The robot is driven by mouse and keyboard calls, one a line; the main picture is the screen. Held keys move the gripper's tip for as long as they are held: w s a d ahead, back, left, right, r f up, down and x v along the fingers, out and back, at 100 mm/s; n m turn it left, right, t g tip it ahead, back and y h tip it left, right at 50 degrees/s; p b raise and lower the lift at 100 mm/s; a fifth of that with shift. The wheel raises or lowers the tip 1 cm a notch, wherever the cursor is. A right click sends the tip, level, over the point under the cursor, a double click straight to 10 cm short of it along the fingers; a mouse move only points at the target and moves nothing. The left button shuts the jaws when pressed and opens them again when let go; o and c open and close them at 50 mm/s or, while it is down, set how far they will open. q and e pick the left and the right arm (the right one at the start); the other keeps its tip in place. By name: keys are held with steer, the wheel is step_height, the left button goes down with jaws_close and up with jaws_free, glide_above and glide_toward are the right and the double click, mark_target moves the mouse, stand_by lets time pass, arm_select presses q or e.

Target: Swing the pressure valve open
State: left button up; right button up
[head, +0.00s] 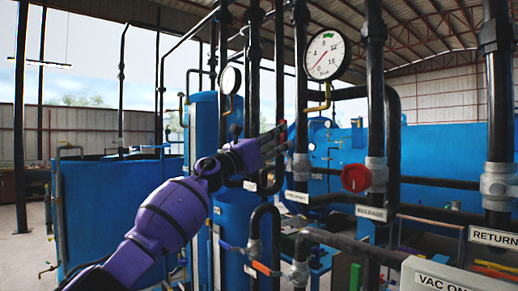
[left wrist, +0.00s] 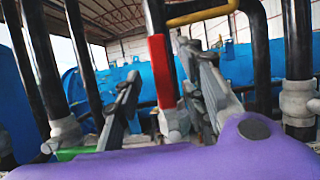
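The pressure valve's red lever (left wrist: 160,70) stands upright in the left wrist view, above a grey valve body (left wrist: 174,121) on a dark pipe. In the head view only a small red sliver of it (head: 283,126) shows behind my gripper. A label reading PRESSURE (head: 297,196) sits below on that pipe. My purple left gripper (head: 274,142) reaches up to the pipe from the left. In the left wrist view its two grey fingers (left wrist: 165,95) are apart, with the lever between them. I cannot tell whether either finger touches it. My right gripper is not in view.
A round red knob (head: 356,178) sits on the pipe to the right, above a RELEASE label (head: 371,212). A pressure gauge (head: 327,55) hangs above. Vertical black pipes stand close on both sides of my gripper. A blue tank (head: 238,235) is below it.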

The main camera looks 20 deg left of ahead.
arm_select(q)
steer(key=v, duration=0.8)
steer(key=shift+s, duration=0.2)
steer(key=shift+a, duration=0.15)
